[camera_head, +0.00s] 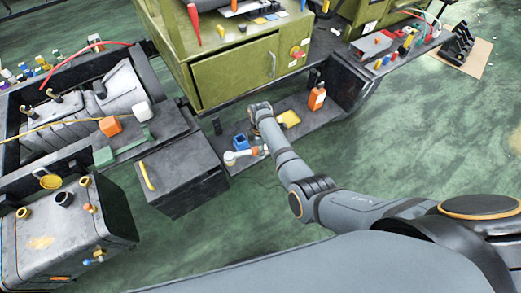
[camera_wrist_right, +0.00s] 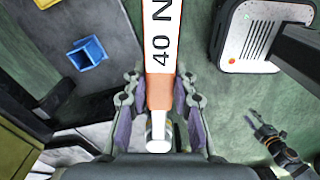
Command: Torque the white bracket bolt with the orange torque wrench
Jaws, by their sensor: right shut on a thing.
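The torque wrench (camera_wrist_right: 162,45) is orange and white with black "40 N" lettering in the right wrist view. My right gripper (camera_wrist_right: 160,100) is shut on it, with a finger on each side of the orange part. The wrench's upper end runs out of the wrist view. I cannot clearly make out the white bracket bolt. A small white block (camera_head: 141,112) sits on the chassis frame at the left.
A blue bin (camera_head: 241,142) and an orange bottle (camera_head: 317,97) stand on the low shelf below the green cabinet (camera_head: 230,72). An orange block (camera_head: 110,126) sits on the chassis frame. A dark box (camera_head: 185,180) stands left of my arm. Green floor at right is open.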

